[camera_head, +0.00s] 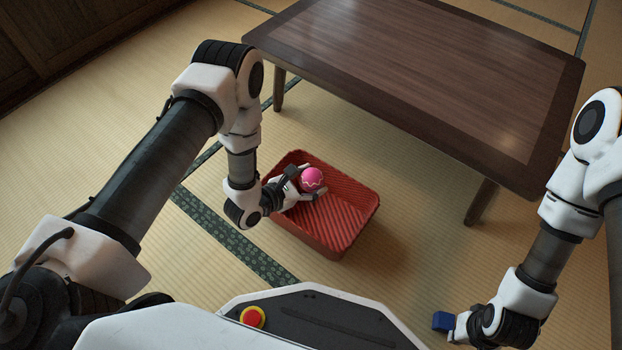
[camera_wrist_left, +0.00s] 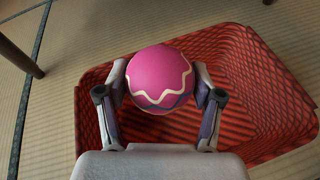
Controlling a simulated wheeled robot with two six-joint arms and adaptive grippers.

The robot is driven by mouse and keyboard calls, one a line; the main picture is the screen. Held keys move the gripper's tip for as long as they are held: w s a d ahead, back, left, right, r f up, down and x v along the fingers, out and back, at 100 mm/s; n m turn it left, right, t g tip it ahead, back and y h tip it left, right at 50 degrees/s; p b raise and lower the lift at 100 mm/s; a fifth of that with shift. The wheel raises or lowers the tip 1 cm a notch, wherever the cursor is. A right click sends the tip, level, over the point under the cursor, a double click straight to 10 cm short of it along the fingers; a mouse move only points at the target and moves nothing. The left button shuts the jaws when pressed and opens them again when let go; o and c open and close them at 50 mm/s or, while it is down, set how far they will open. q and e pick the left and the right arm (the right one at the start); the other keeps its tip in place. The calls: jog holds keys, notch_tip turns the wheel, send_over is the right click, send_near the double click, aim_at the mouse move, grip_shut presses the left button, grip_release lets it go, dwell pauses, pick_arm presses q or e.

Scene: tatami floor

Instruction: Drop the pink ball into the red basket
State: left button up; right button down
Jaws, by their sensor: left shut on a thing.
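The pink ball (camera_head: 312,178) has a pale zigzag band. My left gripper (camera_head: 311,182) is shut on it, with one finger on each side. In the left wrist view the ball (camera_wrist_left: 158,72) sits between the two fingers of the gripper (camera_wrist_left: 160,80). The red basket (camera_head: 342,222) stands on the floor, and the ball is over its opening, towards the far left part. The basket (camera_wrist_left: 262,98) also shows below the ball in the wrist view. My right gripper (camera_head: 452,330) is at the bottom right, outside the basket; its fingers are mostly hidden.
A blue block (camera_head: 442,321) is at the tip of my right gripper; I cannot tell whether it is held. A low dark wooden table (camera_head: 420,75) stands behind the basket, its legs close by. The tatami floor (camera_head: 400,270) right of the basket is clear.

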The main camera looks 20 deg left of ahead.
pick_arm(q)
jog(key=o, duration=1.1)
jog(key=shift+s+r, duration=0.1)
jog(key=v, duration=1.1)
jog(key=shift+s+a+r, duration=0.15)
jog(key=shift+s+a, duration=0.05)
jog(key=shift+s, duration=0.1)
jog(key=shift+r, duration=0.1)
